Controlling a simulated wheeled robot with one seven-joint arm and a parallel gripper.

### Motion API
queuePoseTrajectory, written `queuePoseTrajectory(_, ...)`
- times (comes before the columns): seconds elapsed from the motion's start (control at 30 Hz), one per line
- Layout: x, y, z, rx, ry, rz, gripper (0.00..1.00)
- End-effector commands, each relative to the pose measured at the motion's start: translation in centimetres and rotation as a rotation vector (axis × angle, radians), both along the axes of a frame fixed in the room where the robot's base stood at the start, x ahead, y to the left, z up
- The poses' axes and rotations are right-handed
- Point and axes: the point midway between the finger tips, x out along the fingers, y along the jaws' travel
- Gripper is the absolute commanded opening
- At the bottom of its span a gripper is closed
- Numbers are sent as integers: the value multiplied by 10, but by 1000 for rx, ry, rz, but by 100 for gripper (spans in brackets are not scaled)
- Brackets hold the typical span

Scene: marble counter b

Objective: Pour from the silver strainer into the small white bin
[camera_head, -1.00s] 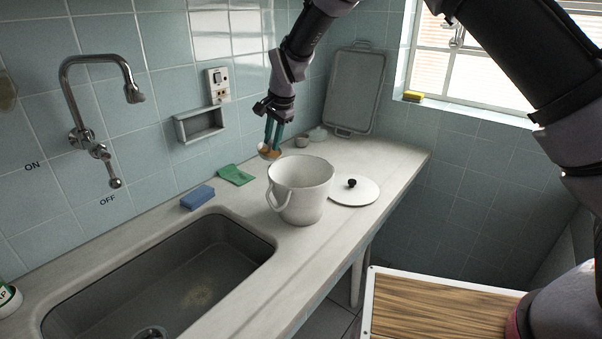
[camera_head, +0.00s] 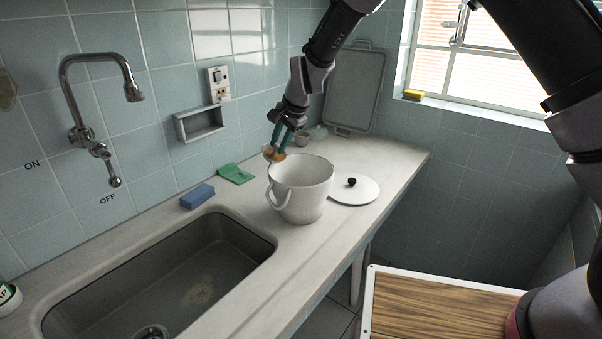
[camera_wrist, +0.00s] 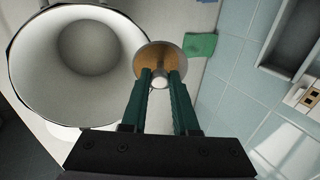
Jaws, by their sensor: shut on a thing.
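My gripper (camera_head: 282,140) has green fingers and is shut on the silver strainer (camera_head: 273,155), a small round bowl with an orange-brown inside. In the wrist view the strainer (camera_wrist: 158,60) sits between the fingertips (camera_wrist: 160,80). The small white bin (camera_head: 303,190) stands open and upright on the counter, with a handle on its left side. In the wrist view the bin (camera_wrist: 75,55) looks empty, and the strainer is beside its rim. In the head view the strainer is just above the bin's back-left rim, tilted. I cannot tell whether they touch.
A round white lid (camera_head: 354,190) with a black knob lies right of the bin. A blue sponge (camera_head: 197,196) and green cloth (camera_head: 236,174) lie to the left, by the sink (camera_head: 160,280). A small bowl (camera_head: 302,138) and a tray (camera_head: 354,90) are behind.

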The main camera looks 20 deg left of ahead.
Motion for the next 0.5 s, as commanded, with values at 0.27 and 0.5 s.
queuePoseTrajectory(0.27,0,-7,-1,37,-3,-1,0)
queuePoseTrajectory(0.5,-1,-12,0,69,-7,-1,0)
